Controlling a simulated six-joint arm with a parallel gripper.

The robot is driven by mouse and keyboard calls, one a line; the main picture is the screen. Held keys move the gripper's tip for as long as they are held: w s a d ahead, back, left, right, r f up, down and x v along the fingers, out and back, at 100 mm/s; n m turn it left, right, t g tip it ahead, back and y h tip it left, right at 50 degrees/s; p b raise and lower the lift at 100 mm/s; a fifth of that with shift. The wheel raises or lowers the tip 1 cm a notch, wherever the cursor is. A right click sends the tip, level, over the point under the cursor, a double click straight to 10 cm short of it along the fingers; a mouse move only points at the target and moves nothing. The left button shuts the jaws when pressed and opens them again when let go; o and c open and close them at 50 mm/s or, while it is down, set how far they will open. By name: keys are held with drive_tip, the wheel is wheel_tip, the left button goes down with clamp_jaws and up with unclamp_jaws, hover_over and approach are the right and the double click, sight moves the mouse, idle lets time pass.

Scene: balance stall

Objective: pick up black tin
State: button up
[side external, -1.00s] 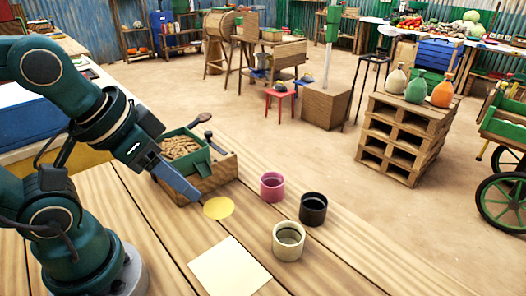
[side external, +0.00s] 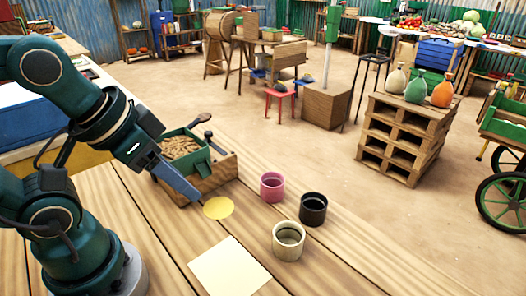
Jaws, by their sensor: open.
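The black tin (side external: 313,210) is a short, open-topped cylinder standing upright on the plank table, at the right of a small group of tins. My gripper (side external: 190,191) is at the left, in front of the wooden box with the green tray, with a blue-grey finger pointing down and right. It is open and well apart from the black tin, with the pink tin between them. Only one finger shows clearly; the other is hidden.
A pink tin (side external: 272,186) and a cream tin (side external: 288,241) stand close to the black tin. A yellow disc (side external: 218,208) and a pale square sheet (side external: 229,267) lie flat on the table. A wooden box (side external: 208,184) with a green tray stands behind my gripper.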

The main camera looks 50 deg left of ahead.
drive_tip(key=shift+c, duration=0.3)
drive_tip(key=shift+c, duration=0.6)
